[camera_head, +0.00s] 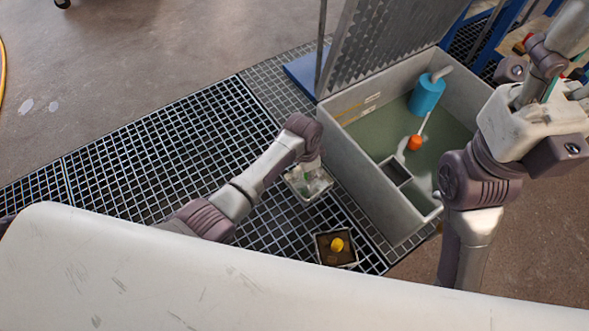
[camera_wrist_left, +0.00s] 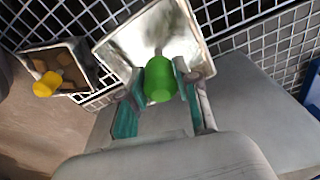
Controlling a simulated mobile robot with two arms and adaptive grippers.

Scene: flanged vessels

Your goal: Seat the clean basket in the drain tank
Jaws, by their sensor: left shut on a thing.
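My left gripper (camera_head: 316,172) is shut on the green knob (camera_wrist_left: 160,80) of a square, pale-lined basket (camera_head: 295,181); the basket also shows in the left wrist view (camera_wrist_left: 125,48). The basket is over the floor grating, left of the tank; I cannot tell whether it touches the grating. The grey tank (camera_head: 345,165) holds murky greenish liquid. A square opening (camera_head: 397,171) shows by its near left wall, empty as far as I can see. My right arm is at the right, over the tank's right side; its fingers do not show clearly.
A second square basket, dark inside with a yellow knob (camera_head: 337,244), sits on the grating (camera_head: 180,150) nearer me. A blue cylinder (camera_head: 426,95) and an orange float (camera_head: 414,142) are in the tank. A perforated panel (camera_head: 385,40) rises behind. The grating at left is clear.

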